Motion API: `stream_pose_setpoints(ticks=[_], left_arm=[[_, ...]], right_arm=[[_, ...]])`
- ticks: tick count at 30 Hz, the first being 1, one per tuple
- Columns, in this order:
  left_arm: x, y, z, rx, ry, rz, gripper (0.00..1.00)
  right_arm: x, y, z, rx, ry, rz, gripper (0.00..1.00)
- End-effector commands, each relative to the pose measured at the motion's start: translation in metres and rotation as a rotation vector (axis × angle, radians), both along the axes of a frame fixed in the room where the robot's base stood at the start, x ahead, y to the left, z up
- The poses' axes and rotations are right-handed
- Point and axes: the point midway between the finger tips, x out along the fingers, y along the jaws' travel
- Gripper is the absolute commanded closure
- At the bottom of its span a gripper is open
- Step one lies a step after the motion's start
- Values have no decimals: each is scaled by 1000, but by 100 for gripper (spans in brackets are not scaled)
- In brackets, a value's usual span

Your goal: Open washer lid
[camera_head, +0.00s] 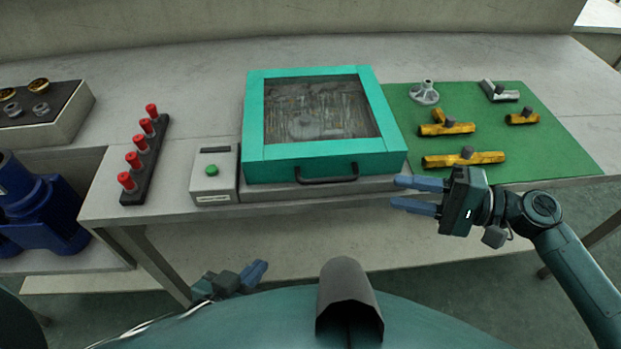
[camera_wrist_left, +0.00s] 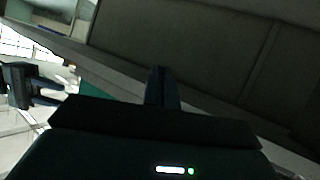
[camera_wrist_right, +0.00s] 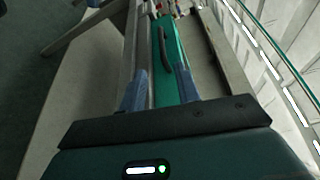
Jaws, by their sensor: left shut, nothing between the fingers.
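The washer (camera_head: 322,124) is a teal-framed box with a dark, see-through lid window, on a grey base in the middle of the table; its lid is down. A black bar handle (camera_head: 327,175) is on its front edge. In the right wrist view the teal front (camera_wrist_right: 167,60) and the handle (camera_wrist_right: 162,48) lie ahead, between and beyond the fingers. My right gripper (camera_head: 416,195) is open and empty, right of the handle near the washer's front right corner. My left gripper (camera_head: 257,270) is shut and empty, low in front of the table, below the washer.
A control box with a green button (camera_head: 212,170) stands left of the washer. A black rack with red knobs (camera_head: 146,150) is further left. A green mat (camera_head: 550,150) on the right holds yellow fittings (camera_head: 463,159) and grey parts (camera_head: 425,93). A blue pump (camera_head: 40,215) is at far left.

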Motion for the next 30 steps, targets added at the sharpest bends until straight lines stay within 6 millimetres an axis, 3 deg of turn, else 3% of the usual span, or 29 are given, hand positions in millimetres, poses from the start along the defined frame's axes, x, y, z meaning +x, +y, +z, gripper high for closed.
stream_pose_setpoints(ticks=[5, 8, 21, 30], left_arm=[[-2, -2, 1, -6, 3, -3, 100], [-3, -4, 3, -8, 7, -4, 100], [2, -3, 9, 22, 10, -10, 100], [1, -3, 10, 29, 9, -13, 100]], right_arm=[[1, 6, 3, 17, 12, 10, 67], [3, 20, 3, 18, 12, 10, 67], [20, 106, -4, 17, 10, 10, 67], [24, 128, -8, 14, 10, 8, 67]])
